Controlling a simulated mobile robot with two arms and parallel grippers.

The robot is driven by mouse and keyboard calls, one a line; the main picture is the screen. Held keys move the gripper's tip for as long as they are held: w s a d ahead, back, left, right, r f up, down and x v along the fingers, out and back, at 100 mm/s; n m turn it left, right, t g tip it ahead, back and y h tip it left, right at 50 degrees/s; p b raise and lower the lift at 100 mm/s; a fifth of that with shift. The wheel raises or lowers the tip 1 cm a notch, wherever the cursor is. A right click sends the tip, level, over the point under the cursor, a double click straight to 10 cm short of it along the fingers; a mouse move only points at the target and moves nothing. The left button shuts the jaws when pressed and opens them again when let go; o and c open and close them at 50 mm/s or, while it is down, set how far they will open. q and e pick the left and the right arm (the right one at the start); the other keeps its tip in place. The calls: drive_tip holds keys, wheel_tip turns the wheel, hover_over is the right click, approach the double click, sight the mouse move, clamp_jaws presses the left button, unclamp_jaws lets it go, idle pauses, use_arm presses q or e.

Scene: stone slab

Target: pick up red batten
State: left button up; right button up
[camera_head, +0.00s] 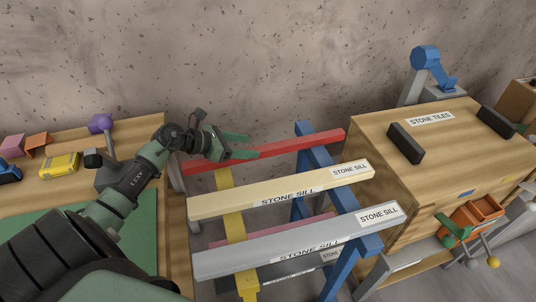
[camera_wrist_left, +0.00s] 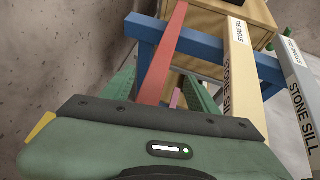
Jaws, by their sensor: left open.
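The red batten (camera_head: 294,146) lies across the back of the blue and yellow trestles, behind the cream sill. My left gripper (camera_head: 250,146) is open over the left half of the batten, its green fingers pointing right. In the left wrist view the red batten (camera_wrist_left: 163,55) runs away from me between the two open fingers (camera_wrist_left: 160,90). Whether the fingers touch it I cannot tell. The batten's near end is hidden behind the gripper body in that view. My right gripper is not in view.
A cream stone sill (camera_head: 285,190) and a grey stone sill (camera_head: 300,242) lie parallel in front of the batten. A wooden crate labelled stone tiles (camera_head: 455,145) stands close at the right. The speckled wall (camera_head: 270,60) is behind. A bench (camera_head: 145,132) with small items is left.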

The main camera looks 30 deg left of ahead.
sight(267, 147)
use_arm(q)
drive_tip(key=x, duration=0.2)
drive_tip(key=p+x, duration=0.1)
drive_tip(key=x, duration=0.3)
drive_tip(key=shift+w+d+r+p, duration=0.1)
drive_tip(key=shift+w+d+p, duration=0.15)
drive_tip(key=shift+w+p, duration=0.1)
drive_tip(key=shift+w, duration=0.1)
clamp_jaws()
